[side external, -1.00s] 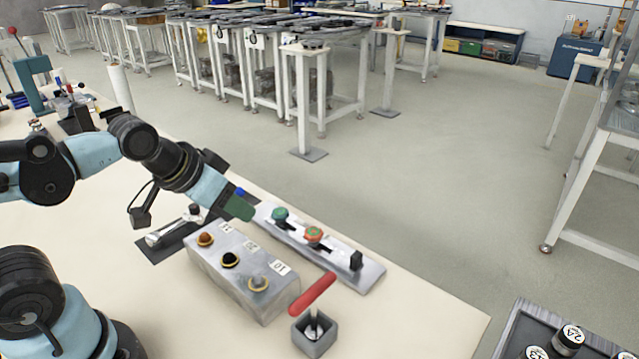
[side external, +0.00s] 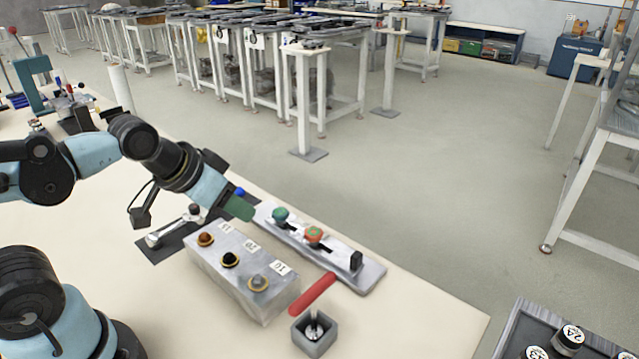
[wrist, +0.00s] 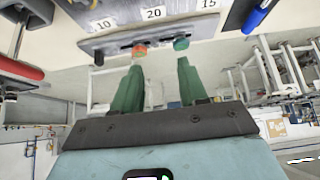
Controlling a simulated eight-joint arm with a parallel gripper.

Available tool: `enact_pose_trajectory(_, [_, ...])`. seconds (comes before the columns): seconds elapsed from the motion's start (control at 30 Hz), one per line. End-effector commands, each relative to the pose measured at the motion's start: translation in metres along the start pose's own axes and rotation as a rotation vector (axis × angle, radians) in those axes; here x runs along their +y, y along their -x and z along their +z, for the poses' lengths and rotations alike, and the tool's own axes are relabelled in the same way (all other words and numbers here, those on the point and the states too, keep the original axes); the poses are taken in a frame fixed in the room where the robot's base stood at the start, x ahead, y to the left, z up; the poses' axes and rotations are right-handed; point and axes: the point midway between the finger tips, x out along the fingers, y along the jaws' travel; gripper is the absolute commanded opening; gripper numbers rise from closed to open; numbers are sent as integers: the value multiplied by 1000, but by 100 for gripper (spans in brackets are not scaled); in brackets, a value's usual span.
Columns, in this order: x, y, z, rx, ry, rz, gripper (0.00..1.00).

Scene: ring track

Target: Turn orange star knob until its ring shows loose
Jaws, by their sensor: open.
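The orange star knob (side external: 314,233) stands on a grey slotted plate (side external: 372,277), with a green patch on its top. A dark slot runs beside it. In the wrist view the orange knob (wrist: 140,50) lies just beyond the left fingertip. A teal-green knob (side external: 280,214) stands on the same plate; it also shows in the wrist view (wrist: 181,43), beyond the right fingertip. My gripper (wrist: 158,63) is open and empty, its green fingers apart. In the side view my gripper (side external: 243,207) is left of both knobs, touching neither. The state of the ring is too small to read.
A grey box (side external: 236,274) with several buttons and number labels stands in front of the plate. A black block (side external: 356,260) stands at the plate's right end. Open table lies to the right.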

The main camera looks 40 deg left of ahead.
Motion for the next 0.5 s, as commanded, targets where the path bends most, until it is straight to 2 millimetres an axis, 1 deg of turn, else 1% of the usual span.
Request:
enact_pose_trajectory(0.07, [0,0,0,0,0,0,43])
enact_pose_trajectory(0.17, [0,0,-1,-3,-7,0,56])
enact_pose_trajectory(0.2, [1,0,-2,-8,-21,1,62])
enact_pose_trajectory(0.23, [1,1,-5,-15,-36,2,65])
enact_pose_trajectory(0.37, [5,2,-20,-70,-176,15,65])
enact_pose_trajectory(0.5, [13,1,-45,-162,-417,52,65])
